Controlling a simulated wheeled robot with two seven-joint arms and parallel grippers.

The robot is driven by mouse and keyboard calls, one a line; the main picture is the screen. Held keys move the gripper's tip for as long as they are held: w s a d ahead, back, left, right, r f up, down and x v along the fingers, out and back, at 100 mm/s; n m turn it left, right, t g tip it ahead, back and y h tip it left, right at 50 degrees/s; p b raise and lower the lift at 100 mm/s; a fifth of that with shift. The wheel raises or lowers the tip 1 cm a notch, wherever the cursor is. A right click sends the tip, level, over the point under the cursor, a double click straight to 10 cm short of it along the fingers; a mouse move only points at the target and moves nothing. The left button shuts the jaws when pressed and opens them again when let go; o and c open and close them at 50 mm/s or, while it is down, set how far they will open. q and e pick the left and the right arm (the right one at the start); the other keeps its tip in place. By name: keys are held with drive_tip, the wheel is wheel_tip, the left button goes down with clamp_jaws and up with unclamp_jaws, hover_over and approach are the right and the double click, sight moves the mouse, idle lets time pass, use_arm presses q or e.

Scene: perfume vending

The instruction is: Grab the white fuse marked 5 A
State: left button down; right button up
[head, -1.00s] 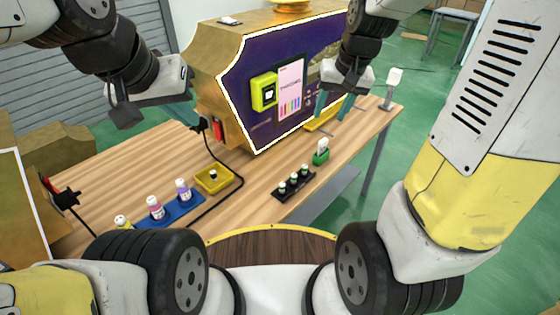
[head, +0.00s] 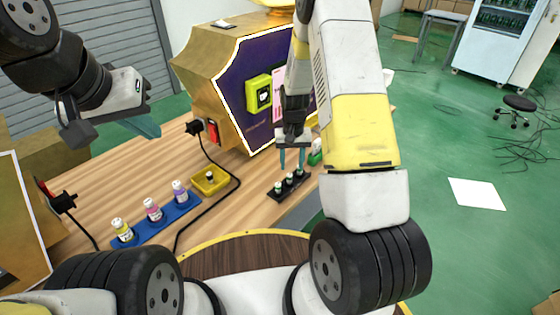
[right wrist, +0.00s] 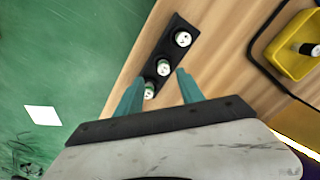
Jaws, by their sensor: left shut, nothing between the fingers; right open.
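Three small fuses with pale tops stand in a row in a black holder (head: 269,196) on the wooden table; their markings are too small to read. In the right wrist view they are the far fuse (right wrist: 183,38), the middle fuse (right wrist: 163,68) and the near fuse (right wrist: 149,90). My right gripper (head: 292,161) is open and points down just above the row. Its teal fingertips (right wrist: 159,77) appear on either side of the near end of the row in the wrist view. My left gripper (head: 152,130) is shut and empty above the table's left part.
A yellow tray (head: 222,186) with a small dark piece with a pale top stands left of the holder. A blue rack (head: 164,222) holds three bottles. A black cable runs between them and the holder. The purple-fronted machine (head: 228,85) stands behind. A green item (head: 316,158) is beside my right arm.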

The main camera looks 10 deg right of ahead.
sight(289, 175)
drive_tip(key=f, duration=0.5)
drive_tip(key=shift+a+f, duration=0.25)
drive_tip(key=shift+a, duration=0.1)
clamp_jaws()
